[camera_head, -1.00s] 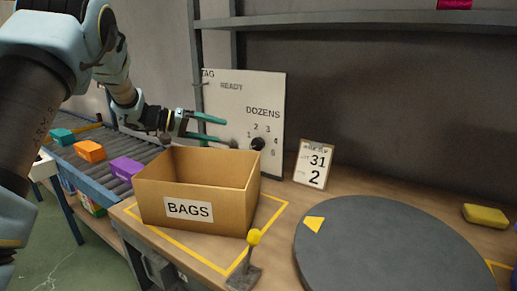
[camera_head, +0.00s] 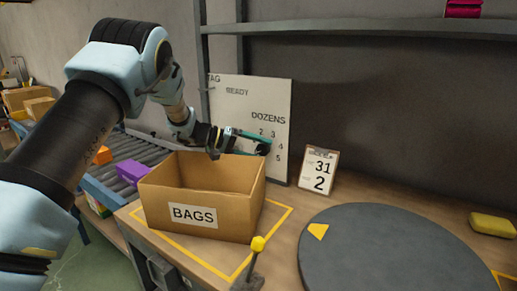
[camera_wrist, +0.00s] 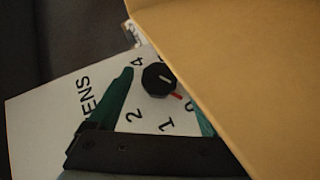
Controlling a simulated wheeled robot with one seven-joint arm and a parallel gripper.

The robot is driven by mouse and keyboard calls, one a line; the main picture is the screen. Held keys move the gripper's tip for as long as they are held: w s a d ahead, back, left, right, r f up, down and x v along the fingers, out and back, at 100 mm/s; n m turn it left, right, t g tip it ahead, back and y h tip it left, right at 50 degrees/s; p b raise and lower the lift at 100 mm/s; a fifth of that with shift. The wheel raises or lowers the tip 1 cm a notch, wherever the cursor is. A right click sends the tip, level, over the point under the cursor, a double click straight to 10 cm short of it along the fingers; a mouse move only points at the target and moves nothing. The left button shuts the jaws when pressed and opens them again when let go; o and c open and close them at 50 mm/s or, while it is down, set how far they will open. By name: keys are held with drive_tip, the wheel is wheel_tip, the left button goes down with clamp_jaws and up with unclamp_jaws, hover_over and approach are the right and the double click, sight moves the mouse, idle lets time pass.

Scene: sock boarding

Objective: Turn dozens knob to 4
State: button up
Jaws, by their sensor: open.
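The white panel (camera_head: 281,98) stands upright behind the box, with "DOZENS" and numbers on it. In the wrist view the black knob (camera_wrist: 158,79) has a white line on its face, and a red mark shows at its edge. The digits 4, 2 and 1 are readable around it; 3 is not visible there. My gripper (camera_head: 263,144) is open in front of the panel and hides most of the knob in the head view. In the wrist view its green fingers (camera_wrist: 166,98) lie on either side of the knob; contact cannot be told.
The cardboard "BAGS" box (camera_head: 154,205) stands close below my gripper, and its wall (camera_wrist: 245,65) fills the right of the wrist view. A card (camera_head: 318,168) showing 31 and 2 leans right of the panel. A grey turntable (camera_head: 395,250) and a yellow-knobbed lever (camera_head: 258,244) are nearer.

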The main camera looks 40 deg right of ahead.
clamp_jaws()
idle(0.8)
drive_tip(key=shift+r+p, duration=0.15)
drive_tip(key=shift+p, duration=0.25)
